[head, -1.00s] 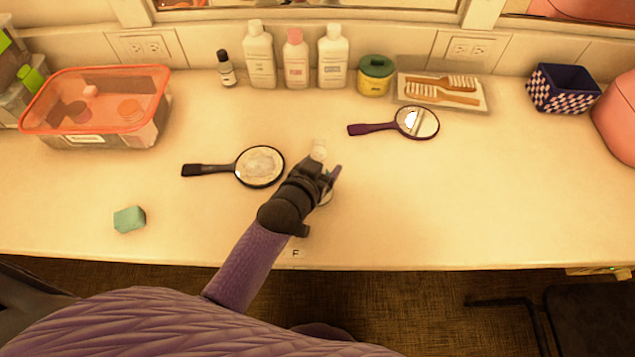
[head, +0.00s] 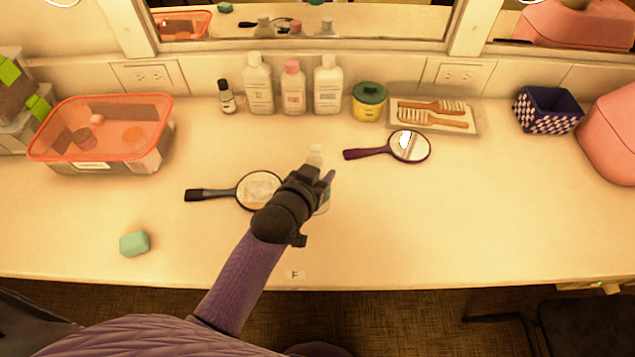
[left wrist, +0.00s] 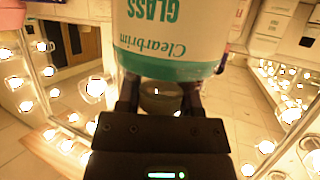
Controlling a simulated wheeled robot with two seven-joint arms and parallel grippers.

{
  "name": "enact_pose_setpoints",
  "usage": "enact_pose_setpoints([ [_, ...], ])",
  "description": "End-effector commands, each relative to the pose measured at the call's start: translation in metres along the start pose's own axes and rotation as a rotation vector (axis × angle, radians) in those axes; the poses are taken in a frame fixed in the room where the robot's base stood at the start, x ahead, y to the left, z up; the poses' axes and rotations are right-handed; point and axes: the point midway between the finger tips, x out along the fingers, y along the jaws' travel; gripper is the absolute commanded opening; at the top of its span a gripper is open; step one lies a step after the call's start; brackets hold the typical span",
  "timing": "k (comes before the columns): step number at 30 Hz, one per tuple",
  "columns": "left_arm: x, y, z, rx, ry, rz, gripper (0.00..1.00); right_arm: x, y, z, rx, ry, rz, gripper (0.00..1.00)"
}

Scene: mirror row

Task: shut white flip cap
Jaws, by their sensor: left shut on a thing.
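My left gripper (head: 319,178) is over the middle of the counter, shut on a bottle (left wrist: 175,35). In the left wrist view the bottle is white with a teal band and the lettering "Clearbrim GLASS", upside down in the picture. In the head view the gripper hides most of the bottle. My right gripper is not in view.
A black hand mirror (head: 257,188) lies left of the gripper and a purple one (head: 408,147) lies beyond it to the right. Several bottles, including a pink-capped one (head: 293,90), stand at the back. An orange-rimmed bin (head: 110,103) is at the left. The right front counter is clear.

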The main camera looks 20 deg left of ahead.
Motion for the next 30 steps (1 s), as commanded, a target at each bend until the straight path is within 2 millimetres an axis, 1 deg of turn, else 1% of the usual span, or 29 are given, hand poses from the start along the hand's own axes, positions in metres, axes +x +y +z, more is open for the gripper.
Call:
enact_pose_setpoints([
  [1,-0.007,0.000,-0.017,0.001,0.006,0.000,0.00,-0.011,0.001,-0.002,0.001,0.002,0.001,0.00],
  [4,-0.012,0.000,-0.029,0.001,0.004,0.000,0.00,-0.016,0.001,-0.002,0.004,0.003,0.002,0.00],
  [7,-0.013,0.000,-0.034,0.001,0.004,0.000,0.00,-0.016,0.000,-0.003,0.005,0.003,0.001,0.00],
  [13,-0.013,0.000,-0.033,0.000,0.003,0.000,0.00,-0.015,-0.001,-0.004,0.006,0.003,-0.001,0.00],
  [14,-0.013,0.000,-0.033,0.000,0.003,0.000,0.52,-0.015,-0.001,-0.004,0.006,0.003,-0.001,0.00],
  [15,-0.013,0.000,-0.033,0.000,0.004,0.000,0.61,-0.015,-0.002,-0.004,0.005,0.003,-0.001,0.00],
  [17,-0.013,0.000,-0.033,0.000,0.004,0.000,0.73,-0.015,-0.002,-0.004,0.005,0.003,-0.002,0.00],
  [18,-0.013,0.000,-0.033,0.000,0.004,0.000,0.82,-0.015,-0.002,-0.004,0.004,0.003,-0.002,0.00],
  [19,-0.013,0.000,-0.033,0.000,0.004,0.000,0.87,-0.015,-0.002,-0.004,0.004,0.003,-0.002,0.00],
  [26,-0.014,0.000,-0.032,0.000,0.002,0.000,0.87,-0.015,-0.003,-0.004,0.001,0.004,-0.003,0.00],
  [28,-0.021,0.000,-0.033,0.000,0.002,0.000,0.87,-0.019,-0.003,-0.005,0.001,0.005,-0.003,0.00],
  [30,-0.037,0.000,-0.035,0.000,0.001,0.000,0.87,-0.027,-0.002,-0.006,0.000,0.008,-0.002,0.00],
])
